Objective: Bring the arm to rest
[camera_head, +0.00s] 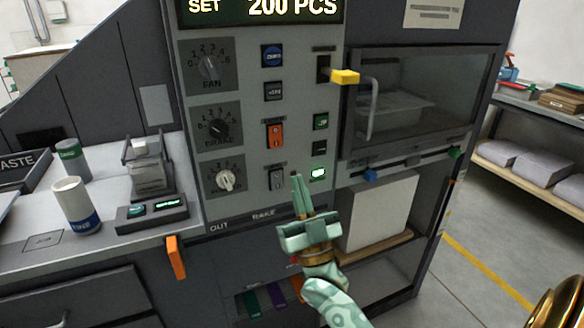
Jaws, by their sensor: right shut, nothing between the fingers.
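My right gripper (299,190) is shut and empty. Its fingers point up in front of the lower part of the grey control panel (255,190), close to a grey rocker switch (276,178) and a lit green button (318,172). I cannot tell whether the fingertips touch the panel. My right arm (335,300) comes in from the bottom of the picture. My left gripper is not in view.
The panel carries dials (219,124), an orange switch (274,134) and a yellow lever (344,77). Right of it is a windowed door with a handle (373,108). A paper stack (380,212) sits below. A cup (76,205) and a scale (152,212) stand on the left counter.

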